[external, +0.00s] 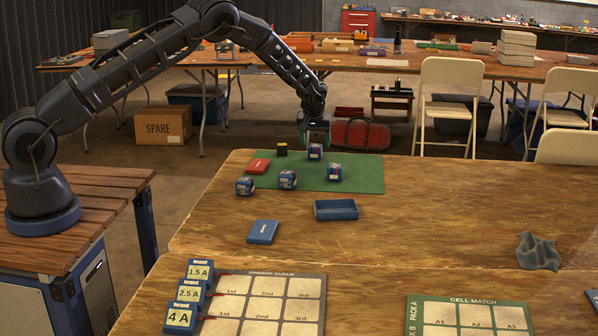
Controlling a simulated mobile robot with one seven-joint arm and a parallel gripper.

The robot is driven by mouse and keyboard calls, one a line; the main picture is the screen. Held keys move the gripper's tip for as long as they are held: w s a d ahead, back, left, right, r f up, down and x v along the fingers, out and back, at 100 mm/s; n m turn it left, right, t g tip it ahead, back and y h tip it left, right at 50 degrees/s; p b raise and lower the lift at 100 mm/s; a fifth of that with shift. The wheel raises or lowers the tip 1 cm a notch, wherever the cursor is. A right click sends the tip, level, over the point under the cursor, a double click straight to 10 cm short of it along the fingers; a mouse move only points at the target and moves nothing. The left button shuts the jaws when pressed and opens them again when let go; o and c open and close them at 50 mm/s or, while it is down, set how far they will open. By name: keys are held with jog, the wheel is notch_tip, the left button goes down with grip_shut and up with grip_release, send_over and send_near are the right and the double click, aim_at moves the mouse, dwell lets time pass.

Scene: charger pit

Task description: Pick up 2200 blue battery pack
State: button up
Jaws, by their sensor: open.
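Several small blue battery packs stand on and beside the green mat (365,180). One pack (315,152) is at the mat's back, one (334,173) at its middle right, one (288,179) near its front, and one (245,186) at its front left. Their labels are too small to read, so I cannot tell which is the 2200 pack. My gripper (315,143) is open and points down, just above the back pack. Whether its fingers are around that pack cannot be made out.
A red flat box (259,166) and a small black block (282,149) are left of the back pack. A blue lid (262,232) and an open blue tray (336,210) lie in front. The charge queue board (255,279) is nearer.

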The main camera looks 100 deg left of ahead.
aim_at(315, 146)
jog(key=x, duration=0.4)
jog(key=shift+s+a+f, duration=0.1)
jog(key=shift+f, duration=0.15)
jog(key=c, duration=1.2)
jog(key=shift+r, duration=0.1)
